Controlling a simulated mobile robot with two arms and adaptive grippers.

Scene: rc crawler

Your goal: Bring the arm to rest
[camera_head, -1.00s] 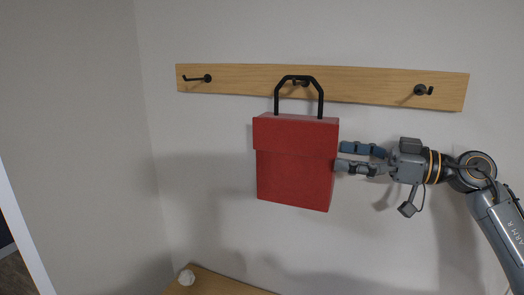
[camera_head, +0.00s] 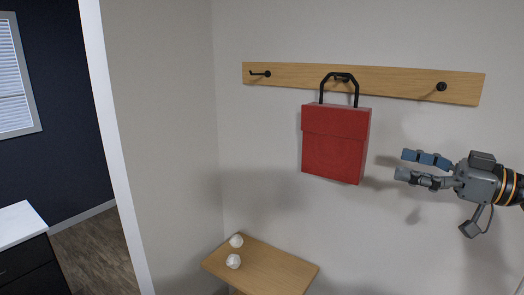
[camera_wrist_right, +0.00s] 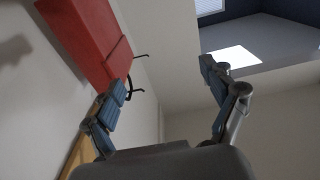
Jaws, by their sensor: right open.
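My right gripper (camera_head: 410,166) is open and empty, to the right of a red box-shaped bag (camera_head: 336,143) and apart from it. Its two spread fingers also show in the right wrist view (camera_wrist_right: 160,90). The red bag has a black handle (camera_head: 339,82) and hangs by it at the middle hook of a wooden rail on the wall. In the right wrist view the bag (camera_wrist_right: 85,35) lies at the upper left, beyond a finger. My left gripper is not in view.
The wooden rail (camera_head: 295,77) has a black hook (camera_head: 260,73) at the left and another (camera_head: 442,87) at the right, both empty. Below stands a small wooden table (camera_head: 270,268) with two white round things (camera_head: 233,261). A wall edge and doorway are at the left.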

